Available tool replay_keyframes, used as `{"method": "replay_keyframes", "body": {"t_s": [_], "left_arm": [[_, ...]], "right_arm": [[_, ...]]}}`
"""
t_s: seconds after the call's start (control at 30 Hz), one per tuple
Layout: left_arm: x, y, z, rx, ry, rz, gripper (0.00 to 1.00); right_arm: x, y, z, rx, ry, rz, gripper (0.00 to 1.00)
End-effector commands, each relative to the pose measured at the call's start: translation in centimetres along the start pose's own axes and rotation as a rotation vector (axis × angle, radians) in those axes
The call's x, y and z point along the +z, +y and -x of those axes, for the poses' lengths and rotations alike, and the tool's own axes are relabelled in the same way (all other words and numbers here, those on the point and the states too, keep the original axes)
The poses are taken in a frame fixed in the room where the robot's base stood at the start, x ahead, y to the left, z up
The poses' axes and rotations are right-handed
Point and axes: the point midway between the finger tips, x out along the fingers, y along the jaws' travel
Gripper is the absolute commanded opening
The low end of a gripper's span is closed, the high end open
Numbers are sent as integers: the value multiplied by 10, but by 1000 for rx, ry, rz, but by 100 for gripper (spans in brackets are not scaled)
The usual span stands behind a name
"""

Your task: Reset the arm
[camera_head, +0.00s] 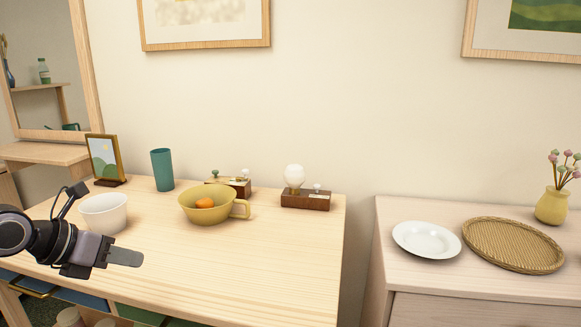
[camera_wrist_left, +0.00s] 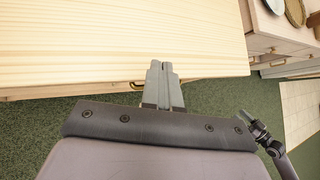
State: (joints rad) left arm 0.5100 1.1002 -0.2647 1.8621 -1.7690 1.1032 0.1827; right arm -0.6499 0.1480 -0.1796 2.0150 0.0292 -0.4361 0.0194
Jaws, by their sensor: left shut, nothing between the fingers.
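My left gripper (camera_head: 124,257) comes in from the left in the head view, above the front left part of the wooden table (camera_head: 270,270). It is shut and holds nothing. In the left wrist view the two grey fingers of the left gripper (camera_wrist_left: 162,66) lie together, seen against the table's front edge. A white bowl (camera_head: 104,214) stands just behind the gripper in the head view.
A yellow cup with an orange item (camera_head: 205,203), a teal tumbler (camera_head: 162,170), a picture frame (camera_head: 104,158) and a bulb on a wooden base (camera_head: 305,200) stand on the table. A cabinet at right bears a white plate (camera_head: 427,240), a woven tray (camera_head: 512,246) and a vase (camera_head: 552,205). The table's front middle is clear.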

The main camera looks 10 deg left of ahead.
Motion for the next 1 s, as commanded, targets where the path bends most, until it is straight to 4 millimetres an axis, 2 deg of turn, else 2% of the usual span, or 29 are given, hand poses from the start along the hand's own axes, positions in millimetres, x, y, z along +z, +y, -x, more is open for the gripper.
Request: {"method": "replay_keyframes", "body": {"t_s": [0.03, 0.2, 0.3, 0.37, 0.43, 0.53, 0.67, 0.77, 0.83, 0.9, 1.0], "left_arm": [[-7, -25, -13, -115, -11, 60, 0], [-25, -99, -39, -479, -86, 349, 0], [-31, -129, -44, -661, -148, 602, 0], [-34, -140, -45, -745, -190, 774, 0], [-39, -144, -46, -818, -239, 992, 0], [-54, -139, -50, -866, -309, 1326, 0], [-93, -122, -61, -828, -386, 1788, 0], [-141, -112, -71, -722, -427, 2147, 0], [-180, -110, -76, -616, -440, 2382, 0], [-219, -113, -79, -501, -441, 2583, 0], [-264, -123, -79, -348, -428, 2801, 0]], "right_arm": [[-9, 0, 5, 1, 9, 2, 48], [-28, 4, 10, 9, 32, 9, 48], [-34, 5, 16, 12, 31, 12, 48], [-36, 5, 19, 14, 31, 13, 48], [-39, 6, 22, 16, 32, 15, 48], [-41, 7, 27, 20, 26, 16, 48], [-42, 7, 34, 22, 13, 15, 48], [-48, 6, 40, 23, 15, 15, 48], [-53, 5, 43, 24, 21, 15, 48], [-56, 5, 45, 25, 24, 16, 48], [-56, 6, 47, 27, 19, 18, 48]]}}
